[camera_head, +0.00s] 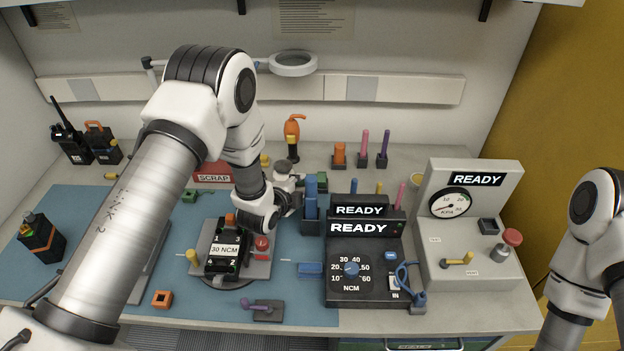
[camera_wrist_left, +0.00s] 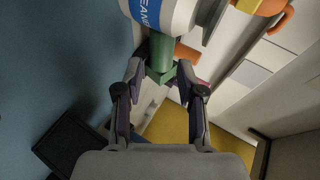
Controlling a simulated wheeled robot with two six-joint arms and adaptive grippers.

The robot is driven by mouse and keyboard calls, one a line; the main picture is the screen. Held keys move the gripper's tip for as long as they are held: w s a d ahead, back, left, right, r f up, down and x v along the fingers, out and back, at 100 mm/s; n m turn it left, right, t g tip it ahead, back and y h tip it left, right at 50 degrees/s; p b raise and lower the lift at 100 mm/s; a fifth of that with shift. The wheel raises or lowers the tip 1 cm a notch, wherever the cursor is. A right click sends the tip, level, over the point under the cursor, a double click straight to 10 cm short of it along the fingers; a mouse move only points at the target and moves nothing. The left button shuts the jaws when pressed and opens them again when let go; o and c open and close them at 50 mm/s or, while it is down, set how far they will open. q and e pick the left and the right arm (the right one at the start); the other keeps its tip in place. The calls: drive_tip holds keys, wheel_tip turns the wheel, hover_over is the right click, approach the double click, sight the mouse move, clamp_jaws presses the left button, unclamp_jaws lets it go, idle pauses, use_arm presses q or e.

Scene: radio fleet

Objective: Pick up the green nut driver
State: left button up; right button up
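In the left wrist view a green upright piece, apparently the green nut driver (camera_wrist_left: 161,52), stands over a green block (camera_wrist_left: 160,75) between my fingertips. My left gripper (camera_wrist_left: 160,70) is open, with a finger on each side of the green piece and small gaps showing. In the head view my left gripper (camera_head: 291,195) is largely hidden by its own wrist. It is beside a green block (camera_head: 320,178) behind the blue holder. My right arm shows at the right edge, but its gripper is out of frame.
A white bottle with a blue label (camera_wrist_left: 158,14) is close beyond the fingertips. Pink (camera_head: 365,142) and purple (camera_head: 385,143) drivers stand in holders farther back. The READY tester (camera_head: 365,290) and gauge panel (camera_head: 480,265) stand to the right. The 30 NCM unit (camera_head: 226,252) sits below my left wrist.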

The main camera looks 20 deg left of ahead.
sight(303, 181)
use_arm(q)
drive_tip(key=shift+w+f, duration=0.1)
drive_tip(key=shift+w, duration=0.35)
drive_tip(key=x, duration=0.1)
drive_tip(key=p+x, duration=0.1)
drive_tip(key=x, duration=0.1)
drive_tip(key=shift+w+a+f+p, duration=0.2)
drive_tip(key=shift+w+a+p, duration=0.1)
drive_tip(key=shift+w+p, duration=0.1)
drive_tip(key=shift+w+f, duration=0.2)
drive_tip(key=shift+f, duration=0.05)
clamp_jaws()
drive_tip(key=shift+r, duration=0.1)
